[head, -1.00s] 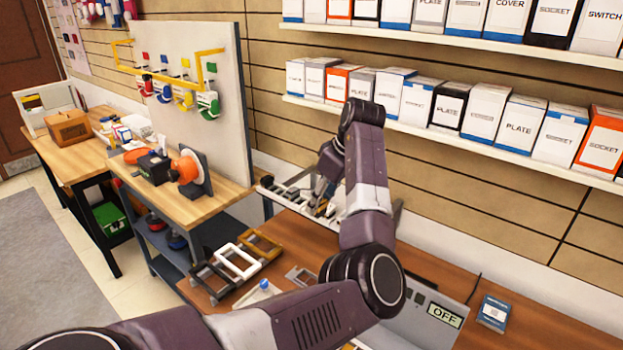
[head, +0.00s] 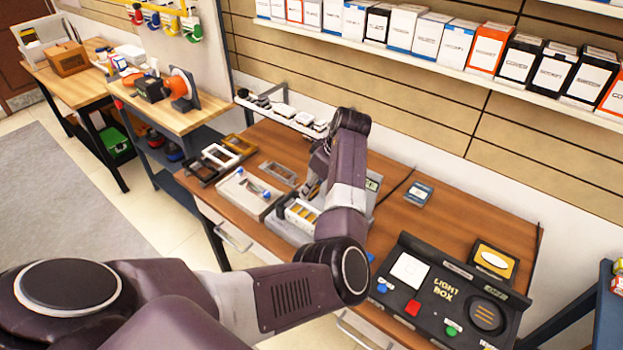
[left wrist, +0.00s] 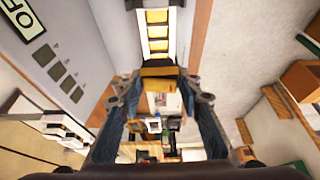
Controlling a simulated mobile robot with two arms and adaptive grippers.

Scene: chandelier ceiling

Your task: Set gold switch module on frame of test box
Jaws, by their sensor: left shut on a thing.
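My left gripper (head: 310,190) is low over the grey test box (head: 288,231). In the left wrist view my left gripper (left wrist: 159,88) is shut on a gold switch module (left wrist: 158,82), held between the fingertips. The module is hard to make out behind the arm in the head view. A pale frame (head: 289,212) on the test box holds several gold modules. They also show in the left wrist view as a row of gold squares (left wrist: 157,32), with a dark gap between them and the held module. I cannot tell whether the held module touches the frame. My right gripper is out of view.
A black light box (head: 440,300) stands at the right of the brown bench. A white box with blue knobs (head: 246,194) and several loose frames (head: 221,155) lie left of the test box. A module rack (head: 283,113) runs along the wall.

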